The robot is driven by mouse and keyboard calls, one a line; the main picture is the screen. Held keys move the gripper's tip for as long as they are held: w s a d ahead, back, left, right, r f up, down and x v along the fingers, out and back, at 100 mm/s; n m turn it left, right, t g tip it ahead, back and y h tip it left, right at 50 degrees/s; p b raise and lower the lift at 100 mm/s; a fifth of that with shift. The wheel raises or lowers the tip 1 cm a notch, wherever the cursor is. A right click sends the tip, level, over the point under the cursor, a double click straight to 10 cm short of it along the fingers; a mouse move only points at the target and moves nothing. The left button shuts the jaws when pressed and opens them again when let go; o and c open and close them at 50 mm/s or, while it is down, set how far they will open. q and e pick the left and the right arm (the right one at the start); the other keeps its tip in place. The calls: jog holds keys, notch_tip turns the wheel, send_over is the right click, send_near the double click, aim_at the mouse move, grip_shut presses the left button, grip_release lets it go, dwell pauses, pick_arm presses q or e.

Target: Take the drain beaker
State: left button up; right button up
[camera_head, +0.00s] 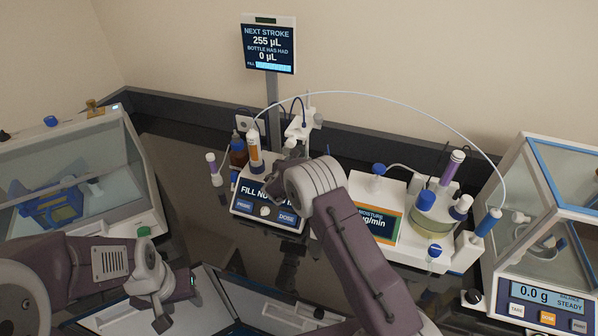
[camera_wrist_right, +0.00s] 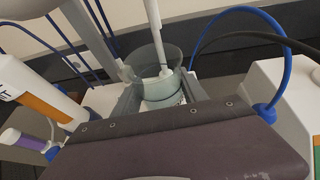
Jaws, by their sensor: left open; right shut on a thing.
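The drain beaker (camera_wrist_right: 147,70) is a small clear cup under a white nozzle tube (camera_wrist_right: 155,35) in the right wrist view. The tube's lower end reaches into the beaker's mouth. In the head view my right arm hides the beaker at the dosing unit (camera_head: 268,212). My left gripper (camera_head: 176,298) is open and empty at the lower left, far from the beaker.
A display on a post (camera_head: 268,48) stands behind the dosing unit. A moisture titrator (camera_head: 375,225) with a glass vessel is to the right, a balance (camera_head: 545,300) at far right. A glass-walled cabinet (camera_head: 75,175) is at left. A thin tube arches over the titrator.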

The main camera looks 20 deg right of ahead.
jog(key=s+d+r+b, duration=0.1)
jog(key=s+d+r, duration=0.1)
jog(key=s, duration=0.1)
jog(key=s+d+r+b, duration=0.1)
jog(key=s+d+r, duration=0.1)
jog(key=s+d, duration=0.1)
jog(key=s+d+r+b, duration=0.1)
jog(key=s+d+r, duration=0.1)
jog(key=s+r, duration=0.1)
jog(key=shift+d+r+b, duration=0.1)
jog(key=shift+d+b, duration=0.2)
jog(key=shift+b, duration=0.1)
